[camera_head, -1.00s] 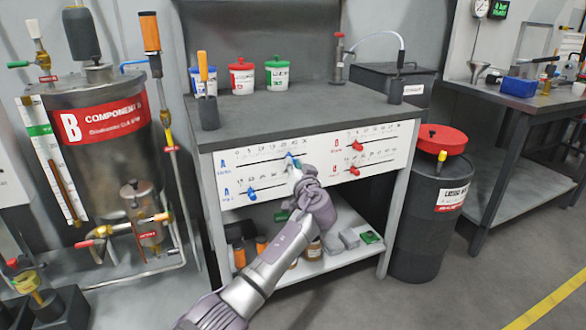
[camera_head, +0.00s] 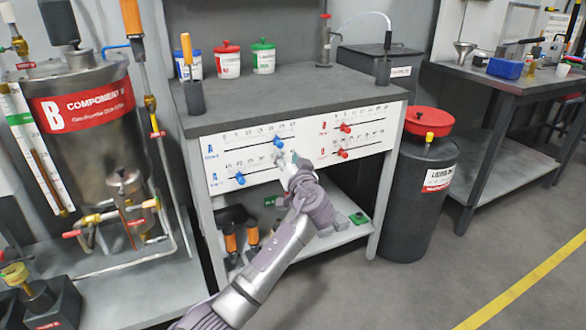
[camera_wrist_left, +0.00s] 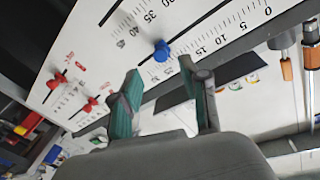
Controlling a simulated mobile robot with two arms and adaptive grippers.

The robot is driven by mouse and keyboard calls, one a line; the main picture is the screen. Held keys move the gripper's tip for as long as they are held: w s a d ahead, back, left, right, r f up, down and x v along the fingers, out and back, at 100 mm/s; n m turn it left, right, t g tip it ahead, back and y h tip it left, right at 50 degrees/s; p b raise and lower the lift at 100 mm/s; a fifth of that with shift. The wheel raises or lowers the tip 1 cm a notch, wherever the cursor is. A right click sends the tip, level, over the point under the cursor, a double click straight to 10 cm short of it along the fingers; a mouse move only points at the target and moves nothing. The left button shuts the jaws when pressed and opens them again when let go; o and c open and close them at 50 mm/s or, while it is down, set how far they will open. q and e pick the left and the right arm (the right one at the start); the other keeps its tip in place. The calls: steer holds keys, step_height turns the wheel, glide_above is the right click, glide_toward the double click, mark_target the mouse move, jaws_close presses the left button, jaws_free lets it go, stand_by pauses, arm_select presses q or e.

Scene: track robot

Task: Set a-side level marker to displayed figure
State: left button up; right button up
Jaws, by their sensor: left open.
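A white panel (camera_head: 212,167) on the bench front carries printed scales with sliding markers. The upper blue A marker (camera_head: 278,142) sits toward the right end of its scale; the lower blue A marker (camera_head: 240,179) sits further left. My left gripper (camera_head: 289,160) is open and empty, just below and right of the upper blue marker. In the left wrist view, which looks upside down, a blue marker (camera_wrist_left: 161,50), apparently the upper one, lies beyond and apart from the spread fingers (camera_wrist_left: 165,90). I cannot read its exact value. My right gripper is not in view.
Two red B markers (camera_head: 345,127) (camera_head: 342,154) are on the panel's right half. Blue, red (camera_head: 227,62) and green-lidded tubs stand on the bench top (camera_head: 290,97). A dark drum with a red lid (camera_head: 429,122) stands right of the bench.

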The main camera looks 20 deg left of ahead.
arm_select(q)
steer(key=v, duration=0.6)
steer(key=shift+s, duration=0.2)
steer(key=shift+d, duration=0.1)
